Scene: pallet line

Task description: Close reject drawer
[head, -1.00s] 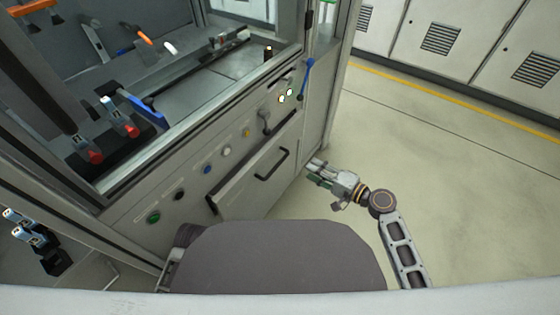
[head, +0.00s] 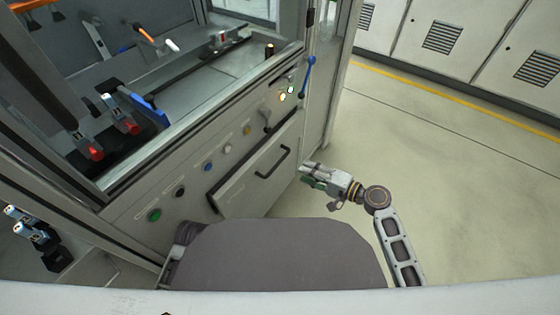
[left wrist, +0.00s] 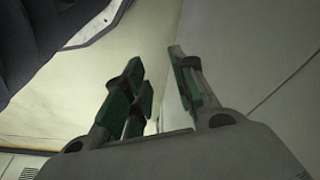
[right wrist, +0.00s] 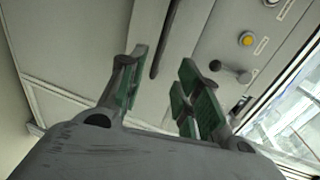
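The reject drawer (head: 250,182) is a grey front with a black bar handle (head: 272,163), low in the machine's panel. A dark gap along its upper and left edges suggests it stands slightly out. My right gripper (head: 308,175) is just right of the drawer, with its fingers toward it. In the right wrist view the right gripper (right wrist: 158,90) is open and empty, facing the grey front; a dark bar (right wrist: 163,40), apparently the handle, shows beyond the fingers. In the left wrist view my left gripper (left wrist: 155,90) is open and empty; I cannot make it out in the head view.
Buttons, including a green one (head: 154,215) and a blue one (head: 208,167), and a black knob line the panel above the drawer. A blue lever (head: 307,75) is at the cabinet's corner. The floor (head: 440,180) on the right is clear up to the grey lockers (head: 440,35).

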